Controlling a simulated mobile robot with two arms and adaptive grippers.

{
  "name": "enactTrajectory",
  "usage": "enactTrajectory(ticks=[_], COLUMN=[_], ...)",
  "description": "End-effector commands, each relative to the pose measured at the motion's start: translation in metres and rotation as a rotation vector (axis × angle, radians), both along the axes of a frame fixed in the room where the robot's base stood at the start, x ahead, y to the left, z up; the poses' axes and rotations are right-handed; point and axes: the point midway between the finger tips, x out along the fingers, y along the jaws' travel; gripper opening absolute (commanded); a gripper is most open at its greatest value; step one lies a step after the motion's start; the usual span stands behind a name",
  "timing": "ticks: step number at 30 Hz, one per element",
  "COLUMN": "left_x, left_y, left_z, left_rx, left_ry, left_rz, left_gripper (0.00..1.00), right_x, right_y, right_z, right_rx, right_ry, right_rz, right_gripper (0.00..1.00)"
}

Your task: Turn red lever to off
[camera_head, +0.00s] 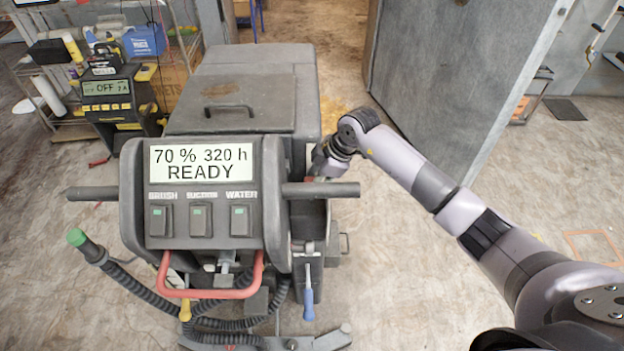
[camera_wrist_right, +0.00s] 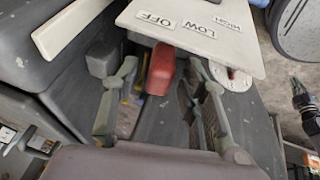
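The red lever (camera_wrist_right: 160,68) shows in the right wrist view, below a white label plate (camera_wrist_right: 200,28) marked OFF, LOW and HIGH. The visible end of the lever lies nearest the OFF label; its root is hidden under the plate. My right gripper (camera_wrist_right: 163,80) is open, with one finger on each side of the lever and visible gaps to it. In the head view my right arm reaches in from the right to the right side of the grey floor machine (camera_head: 250,92); the fingers there are mostly hidden. My left gripper is not in view.
The machine's panel (camera_head: 202,190) reads 70 %, 320 h, READY. Its side handles stick out left and right, and a red bar (camera_head: 214,293) is at the front. A charger reading OFF (camera_head: 106,88) stands at the left. A grey door (camera_head: 462,75) is behind my right arm.

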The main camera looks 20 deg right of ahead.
Motion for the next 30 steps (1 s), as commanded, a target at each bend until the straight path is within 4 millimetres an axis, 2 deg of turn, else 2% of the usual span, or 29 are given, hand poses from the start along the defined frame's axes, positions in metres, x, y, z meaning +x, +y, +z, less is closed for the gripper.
enactTrajectory(ticks=[5,14,30], left_x=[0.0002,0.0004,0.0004], left_y=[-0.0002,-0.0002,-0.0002], left_z=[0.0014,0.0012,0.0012], left_rx=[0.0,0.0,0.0], left_ry=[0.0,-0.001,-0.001], left_rz=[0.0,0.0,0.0], left_gripper=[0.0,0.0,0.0], right_x=[0.0028,0.0033,0.0033], right_y=[0.0044,0.0047,0.0043], right_z=[-0.0119,-0.0135,-0.013], right_rx=[0.0,-0.001,-0.001], right_ry=[0.001,0.001,0.001], right_rz=[0.001,0.001,0.001], right_gripper=[0.4,0.39,0.03])
